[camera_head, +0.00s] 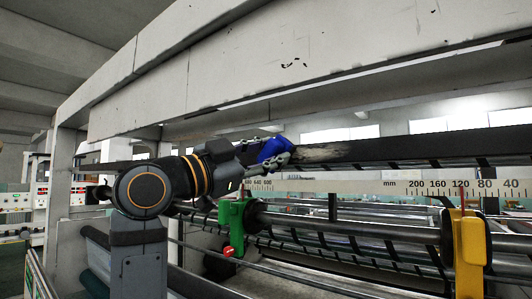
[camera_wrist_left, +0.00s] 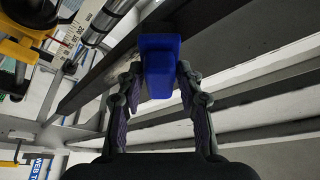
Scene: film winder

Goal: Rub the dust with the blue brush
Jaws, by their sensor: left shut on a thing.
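The blue brush (camera_head: 273,149) is held in my left gripper (camera_head: 282,160) at the long dark bar (camera_head: 420,149). In the left wrist view the blue brush (camera_wrist_left: 158,66) sits between the two fingers of my left gripper (camera_wrist_left: 159,84), which are shut on it. Its far end is against or very near the dark bar; I cannot tell if it touches. A pale, dusty patch (camera_head: 325,153) lies on the bar just right of the brush. My right gripper is not in view.
A white ruler strip (camera_head: 385,187) runs below the bar. A green bracket (camera_head: 232,226) with a red knob and a yellow bracket (camera_head: 469,250) hold rollers (camera_head: 345,229) below. A large grey beam (camera_head: 330,50) overhangs the bar. Control panels (camera_head: 15,200) stand at far left.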

